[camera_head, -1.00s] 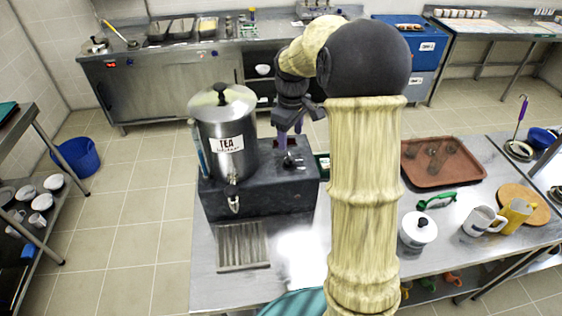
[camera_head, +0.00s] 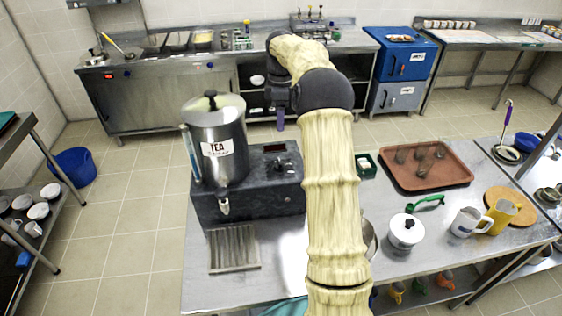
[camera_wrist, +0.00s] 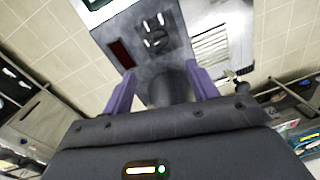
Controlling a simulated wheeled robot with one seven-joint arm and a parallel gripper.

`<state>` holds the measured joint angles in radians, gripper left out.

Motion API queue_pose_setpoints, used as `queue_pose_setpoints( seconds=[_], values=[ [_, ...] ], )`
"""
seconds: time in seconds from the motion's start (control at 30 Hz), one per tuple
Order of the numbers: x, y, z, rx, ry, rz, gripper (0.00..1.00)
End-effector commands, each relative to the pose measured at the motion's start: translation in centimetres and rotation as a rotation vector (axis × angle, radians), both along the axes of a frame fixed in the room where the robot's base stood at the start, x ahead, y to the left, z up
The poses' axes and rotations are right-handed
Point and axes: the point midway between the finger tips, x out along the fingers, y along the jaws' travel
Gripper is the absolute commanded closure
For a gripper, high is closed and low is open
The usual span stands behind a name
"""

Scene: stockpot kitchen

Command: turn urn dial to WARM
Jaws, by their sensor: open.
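The steel tea urn (camera_head: 217,150) with a TEA label and black lid knob stands on a dark grey base box (camera_head: 245,203). The dial (camera_head: 281,164) is on the right part of the box top, by a dark red display (camera_head: 275,148). In the wrist view, the dial (camera_wrist: 154,38) has pale marks around it; its setting is too small to read.
A slatted drip tray (camera_head: 234,249) lies before the urn. My arm hides part of the counter (camera_head: 290,246). Open floor lies behind.

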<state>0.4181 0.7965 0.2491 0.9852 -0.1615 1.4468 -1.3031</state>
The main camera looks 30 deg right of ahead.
Motion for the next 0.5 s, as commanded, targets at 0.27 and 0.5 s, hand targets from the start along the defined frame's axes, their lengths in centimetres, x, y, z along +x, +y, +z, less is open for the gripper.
queue_pose_setpoints(
  seconds=[0.27,0.5],
  values=[
    [-0.2,0.2,-2.3,0.001,0.003,0.001,0.41],
    [-0.3,1.0,-6.4,0.002,0.005,0.010,0.41]
  ],
)
